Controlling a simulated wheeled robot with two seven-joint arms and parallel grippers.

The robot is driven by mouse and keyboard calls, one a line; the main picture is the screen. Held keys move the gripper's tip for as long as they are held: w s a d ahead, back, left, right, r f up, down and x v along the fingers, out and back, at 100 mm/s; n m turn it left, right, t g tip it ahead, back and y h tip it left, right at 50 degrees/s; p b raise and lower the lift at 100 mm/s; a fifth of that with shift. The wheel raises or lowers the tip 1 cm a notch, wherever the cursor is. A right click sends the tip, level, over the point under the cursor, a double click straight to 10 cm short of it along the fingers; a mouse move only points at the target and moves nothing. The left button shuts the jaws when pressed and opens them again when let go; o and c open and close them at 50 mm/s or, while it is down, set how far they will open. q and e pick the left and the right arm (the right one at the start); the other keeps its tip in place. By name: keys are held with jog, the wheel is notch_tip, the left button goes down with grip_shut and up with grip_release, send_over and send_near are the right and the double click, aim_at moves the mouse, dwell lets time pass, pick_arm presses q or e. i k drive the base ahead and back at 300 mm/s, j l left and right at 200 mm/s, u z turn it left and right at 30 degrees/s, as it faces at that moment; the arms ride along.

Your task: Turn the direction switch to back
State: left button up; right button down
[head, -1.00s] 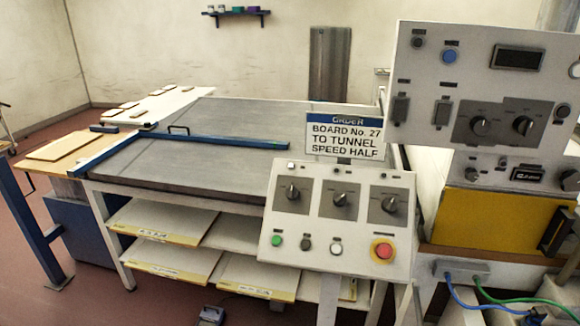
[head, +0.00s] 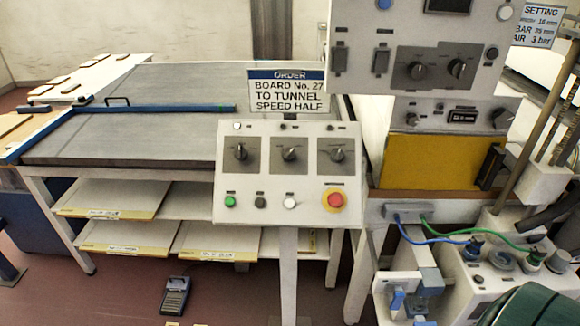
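A white tilted control panel (head: 262,209) stands on a post in the middle of the head view. It carries three black rotary switches in a row: a left one (head: 240,152), a middle one (head: 289,154) and a right one (head: 338,156). Neither gripper is in view.
An order sign (head: 288,93) stands above the panel. A grey-topped table (head: 150,140) with shelved boards is behind left. A larger control box (head: 410,85) and a yellow-fronted machine (head: 425,162) are at right. A foot pedal (head: 175,295) lies on the floor. Cables and fittings crowd the lower right.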

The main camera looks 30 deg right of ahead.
aim_at(288, 153)
jog(key=z, duration=1.55)
jog(key=i+l, duration=0.5)
jog(key=l+z, duration=0.05)
jog(key=l, duration=0.05)
